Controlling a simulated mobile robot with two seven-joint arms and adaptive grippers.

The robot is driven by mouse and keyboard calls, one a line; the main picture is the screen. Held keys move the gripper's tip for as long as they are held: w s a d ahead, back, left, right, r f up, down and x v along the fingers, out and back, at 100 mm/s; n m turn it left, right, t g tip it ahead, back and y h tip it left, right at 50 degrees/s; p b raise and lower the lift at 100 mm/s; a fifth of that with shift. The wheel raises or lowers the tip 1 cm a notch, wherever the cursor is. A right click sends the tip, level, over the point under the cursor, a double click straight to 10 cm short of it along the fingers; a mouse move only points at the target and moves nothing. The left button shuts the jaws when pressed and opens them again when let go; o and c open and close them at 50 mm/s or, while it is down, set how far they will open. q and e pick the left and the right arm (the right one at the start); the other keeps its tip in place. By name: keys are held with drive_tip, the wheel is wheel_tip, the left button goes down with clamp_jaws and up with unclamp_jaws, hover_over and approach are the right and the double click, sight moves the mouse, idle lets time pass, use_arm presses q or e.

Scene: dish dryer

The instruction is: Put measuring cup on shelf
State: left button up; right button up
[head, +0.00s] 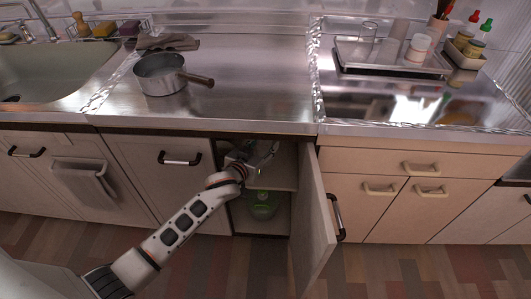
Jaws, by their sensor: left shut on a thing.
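My left gripper (258,158) reaches into the open cabinet under the counter, at the height of the upper shelf (285,178). Its fingers are spread around a thing and shut on it. The measuring cup, which I take this thing to be, is hard to make out in the shade between the fingers. I cannot tell whether it touches the shelf. My right gripper is out of view.
The cabinet door (313,215) stands open to the right of my left arm. A green see-through bowl (262,206) sits in the lower compartment. A saucepan (160,75) stands on the counter above, and a tray (392,66) holds cups at the right.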

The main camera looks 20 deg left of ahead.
sight(261, 155)
use_arm(q)
drive_tip(key=f, duration=0.1)
drive_tip(key=f+b, duration=0.1)
drive_tip(key=f, duration=0.2)
drive_tip(key=shift+s+f, duration=0.3)
drive_tip(key=shift+f, duration=0.1)
drive_tip(key=shift+w+b, duration=0.4)
drive_tip(key=shift+b, duration=0.05)
drive_tip(key=shift+r, duration=0.25)
drive_tip(key=shift+f, duration=0.2)
drive_tip(key=o, duration=1.2)
drive_tip(key=shift+r, duration=0.4)
drive_tip(key=p+v, duration=0.1)
drive_tip(key=v, duration=0.2)
drive_tip(key=shift+r, duration=0.25)
drive_tip(key=p+v, duration=0.1)
drive_tip(key=v, duration=0.5)
drive_tip(key=p+v, duration=0.1)
drive_tip(key=v, duration=0.1)
drive_tip(key=shift+s+a+f+p, duration=0.1)
drive_tip(key=shift+s+f+p, duration=0.05)
drive_tip(key=shift+s+p, duration=0.25)
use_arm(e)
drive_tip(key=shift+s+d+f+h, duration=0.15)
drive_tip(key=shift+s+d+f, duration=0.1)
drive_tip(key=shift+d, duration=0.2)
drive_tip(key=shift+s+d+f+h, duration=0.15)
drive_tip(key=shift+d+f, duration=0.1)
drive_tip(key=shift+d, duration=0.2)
